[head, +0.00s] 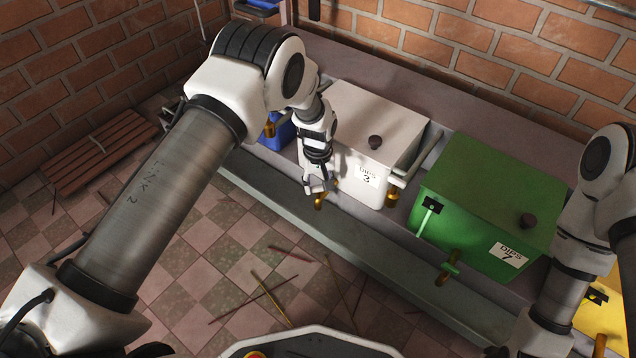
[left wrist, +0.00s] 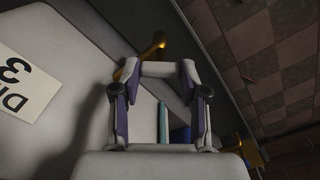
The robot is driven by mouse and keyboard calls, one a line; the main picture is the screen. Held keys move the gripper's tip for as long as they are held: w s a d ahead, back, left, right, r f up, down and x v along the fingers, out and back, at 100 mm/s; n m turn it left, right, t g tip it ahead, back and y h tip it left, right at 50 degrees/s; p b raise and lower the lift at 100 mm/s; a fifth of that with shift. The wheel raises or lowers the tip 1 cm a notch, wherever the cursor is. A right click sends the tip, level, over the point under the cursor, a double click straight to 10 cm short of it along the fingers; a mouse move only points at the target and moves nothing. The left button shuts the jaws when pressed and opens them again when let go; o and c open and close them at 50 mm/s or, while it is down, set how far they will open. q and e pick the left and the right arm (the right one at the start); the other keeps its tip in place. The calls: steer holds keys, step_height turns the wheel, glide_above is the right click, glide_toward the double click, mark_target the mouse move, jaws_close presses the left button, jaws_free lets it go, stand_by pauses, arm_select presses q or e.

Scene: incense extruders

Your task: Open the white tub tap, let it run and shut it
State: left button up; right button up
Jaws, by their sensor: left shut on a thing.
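The white tub (head: 385,115) with a label reading 3 stands on the bench in the head view. Its brass tap (head: 320,202) sticks out low at its front. My left gripper (head: 317,187) is at this tap, its fingers shut on the tap's pale handle. In the left wrist view the handle (left wrist: 166,69) shows as a light bar between the fingertips, with the brass spout (left wrist: 150,52) just beyond. The tub's wall (left wrist: 70,60) fills the left of that view. I cannot tell whether liquid runs. My right arm shows at the right edge; its gripper is not visible.
A green tub (head: 485,195) with a brass tap stands right of the white one, a yellow tub (head: 603,318) farther right. A blue tub (head: 283,135) is partly hidden behind my left arm. Thin sticks (head: 270,290) lie on the tiled floor. A brick wall closes the back.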

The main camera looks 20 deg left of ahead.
arm_select(q)
steer(key=shift+r+m+p, duration=0.2)
steer(key=shift+m+p, duration=0.5)
steer(key=shift+p, duration=0.45)
steer(key=m+p, duration=0.2)
steer(key=shift+p, duration=0.3)
steer(key=m+p, duration=0.2)
steer(key=m, duration=0.1)
steer(key=shift+f+m, duration=0.1)
steer(key=shift+m, duration=0.3)
steer(key=shift+f+m+p, duration=0.1)
steer(key=shift+m+p, duration=0.7)
steer(key=shift+m, duration=0.6)
steer(key=o, duration=1.1)
steer(key=shift+o, duration=0.2)
